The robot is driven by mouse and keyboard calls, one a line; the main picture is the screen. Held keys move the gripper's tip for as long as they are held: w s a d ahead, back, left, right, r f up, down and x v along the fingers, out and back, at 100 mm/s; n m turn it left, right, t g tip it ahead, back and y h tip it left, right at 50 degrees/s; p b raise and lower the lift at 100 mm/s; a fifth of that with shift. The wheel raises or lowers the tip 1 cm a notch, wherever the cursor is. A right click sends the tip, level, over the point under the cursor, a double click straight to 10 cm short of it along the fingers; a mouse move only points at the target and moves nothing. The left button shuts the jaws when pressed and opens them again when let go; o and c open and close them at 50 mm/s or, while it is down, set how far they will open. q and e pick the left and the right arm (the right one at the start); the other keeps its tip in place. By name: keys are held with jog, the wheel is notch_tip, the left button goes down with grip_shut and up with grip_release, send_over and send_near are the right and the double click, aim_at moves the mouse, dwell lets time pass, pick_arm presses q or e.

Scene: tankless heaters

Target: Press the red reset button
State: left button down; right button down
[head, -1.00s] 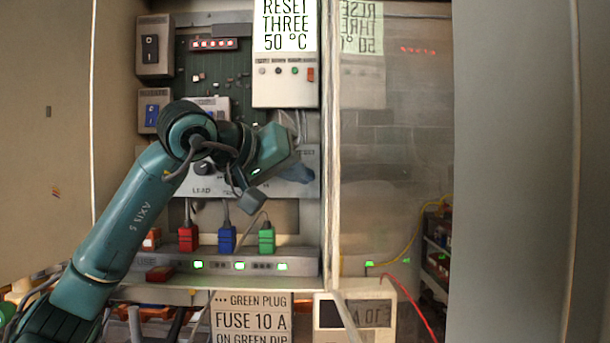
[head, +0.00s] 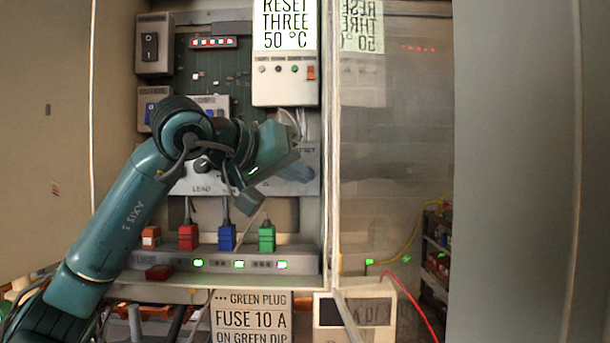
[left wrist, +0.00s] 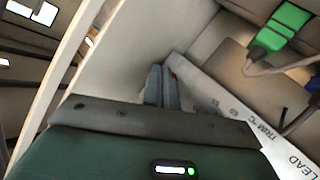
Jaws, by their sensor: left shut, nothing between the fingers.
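My left gripper (head: 302,173) is shut and empty, in front of the right end of the grey control panel (head: 200,182) marked LEAD. The gripper covers part of the panel, and only part of a RESET label shows above the fingers in the head view. In the left wrist view, the two closed fingers (left wrist: 162,76) lie side by side and point at the far end of the panel. My right gripper is not in view.
Red, blue and green plugs (head: 267,237) stand on a strip with green lights below the panel. A white box with a RESET THREE 50 °C sign (head: 287,30) hangs above. The cabinet's side wall and clear door (head: 390,150) stand close right of the gripper.

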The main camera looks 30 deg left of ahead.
pick_arm(q)
jog(key=s, duration=0.1)
jog(key=s+d, duration=0.1)
jog(key=s, duration=0.1)
jog(key=s+d, duration=0.1)
jog(key=shift+s, duration=0.25)
dwell(0.8)
